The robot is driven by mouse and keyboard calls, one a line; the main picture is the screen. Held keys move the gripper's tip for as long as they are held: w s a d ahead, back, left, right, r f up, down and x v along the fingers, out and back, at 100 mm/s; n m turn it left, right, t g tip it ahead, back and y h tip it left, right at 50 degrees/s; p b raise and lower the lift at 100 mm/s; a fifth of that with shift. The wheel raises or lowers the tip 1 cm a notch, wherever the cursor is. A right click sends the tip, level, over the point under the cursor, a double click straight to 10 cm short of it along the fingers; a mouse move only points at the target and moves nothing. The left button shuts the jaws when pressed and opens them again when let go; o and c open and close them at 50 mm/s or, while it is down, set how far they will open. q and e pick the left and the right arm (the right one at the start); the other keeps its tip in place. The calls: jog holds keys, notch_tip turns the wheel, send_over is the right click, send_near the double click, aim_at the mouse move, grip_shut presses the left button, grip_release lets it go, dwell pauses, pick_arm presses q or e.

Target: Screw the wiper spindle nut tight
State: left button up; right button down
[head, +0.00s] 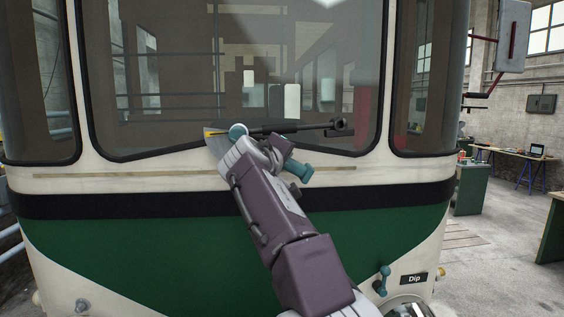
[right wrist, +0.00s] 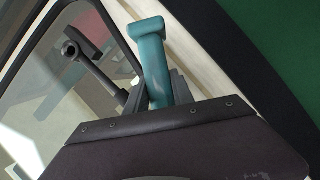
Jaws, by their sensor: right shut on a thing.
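The dark wiper arm (head: 300,127) lies nearly level across the bottom of the tram's windscreen. In the right wrist view a dark bar with a round end (right wrist: 72,48) shows to the left of my gripper. My right gripper (right wrist: 158,86) is shut on a teal tool, whose handle (right wrist: 151,50) stands out past the fingers. In the head view the tool's handle end (head: 299,170) points down and right, with a teal round part (head: 237,131) on the other side of the gripper. I cannot make out the spindle nut. My left gripper is not in view.
The windscreen (head: 170,80) and cream tram front (head: 120,185) are close before me. Another teal part (head: 383,278) is low at the right by the "Dip" plate (head: 413,279). Workbenches (head: 510,152) stand far right, with open floor before them.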

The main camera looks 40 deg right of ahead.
jog(key=shift+s+d+r, duration=0.1)
jog(key=shift+r, duration=0.15)
jog(key=shift+s+a+f+b, duration=0.15)
jog(key=shift+s+a+b, duration=0.3)
jog(key=shift+s+b, duration=0.2)
jog(key=shift+s+a+b, duration=0.45)
jog(key=shift+s+a, duration=0.15)
jog(key=shift+s, duration=0.35)
jog(key=shift+s+a+b, duration=0.4)
jog(key=shift+s+a, duration=0.15)
jog(key=shift+s, duration=0.4)
jog(key=shift+s+a, duration=0.2)
jog(key=shift+s, duration=0.2)
jog(key=shift+r, duration=0.2)
notch_tip(320, 180, up, 11)
jog(key=n+t+h+p, duration=0.2)
jog(key=n+h+p, duration=0.1)
jog(key=n, duration=0.7)
jog(key=shift+d+h+p, duration=0.15)
jog(key=shift+h+p, duration=0.15)
jog(key=shift+p, duration=0.1)
